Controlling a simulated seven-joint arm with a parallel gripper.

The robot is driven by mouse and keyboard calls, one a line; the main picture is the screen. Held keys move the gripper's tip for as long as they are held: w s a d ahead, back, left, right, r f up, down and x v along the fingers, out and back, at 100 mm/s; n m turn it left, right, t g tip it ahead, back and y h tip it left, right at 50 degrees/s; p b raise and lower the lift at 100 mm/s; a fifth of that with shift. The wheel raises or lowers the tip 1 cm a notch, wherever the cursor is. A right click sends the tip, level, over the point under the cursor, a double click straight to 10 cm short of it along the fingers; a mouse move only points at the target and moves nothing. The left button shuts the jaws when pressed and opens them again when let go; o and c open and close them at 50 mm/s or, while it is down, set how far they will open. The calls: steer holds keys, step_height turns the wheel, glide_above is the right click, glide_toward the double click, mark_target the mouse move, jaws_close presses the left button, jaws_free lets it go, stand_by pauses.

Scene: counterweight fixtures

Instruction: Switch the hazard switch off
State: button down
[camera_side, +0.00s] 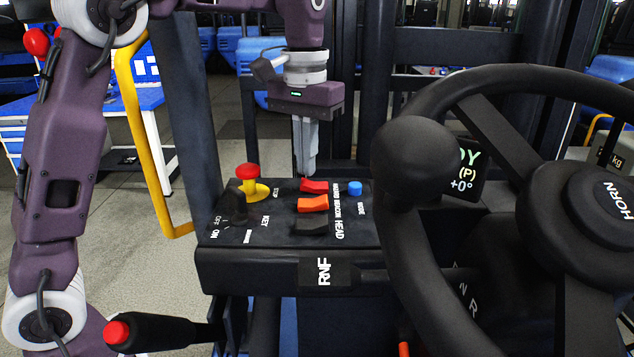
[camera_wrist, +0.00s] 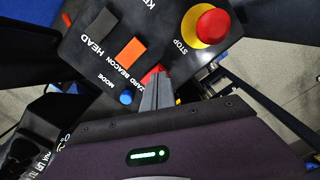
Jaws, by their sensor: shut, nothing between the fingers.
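The hazard switch (camera_side: 314,186) is a small red rocker on the black control panel (camera_side: 285,232), behind the orange beacon switch (camera_side: 313,204). My gripper (camera_side: 307,174) is shut and empty, pointing down with its fingertips just above or at the red rocker; I cannot tell whether they touch. In the wrist view the fingertips (camera_wrist: 155,80) cover most of the red hazard switch (camera_wrist: 151,74), and only part of it shows beside them. The "HAZARD" label is partly hidden there. Which way the rocker is tipped is not clear.
A black HEAD switch (camera_side: 310,224) and blue MODE button (camera_side: 355,187) lie close by. A red stop knob (camera_side: 247,171) on a yellow base and a black key switch (camera_side: 233,208) stand left. The steering wheel (camera_side: 408,258) and its round knob (camera_side: 412,165) fill the right.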

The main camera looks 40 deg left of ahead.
mark_target(307, 182)
steer(key=shift+f, duration=1)
stand_by(0.6)
steer(key=shift+r, duration=3.5)
steer(key=shift+f, duration=0.1)
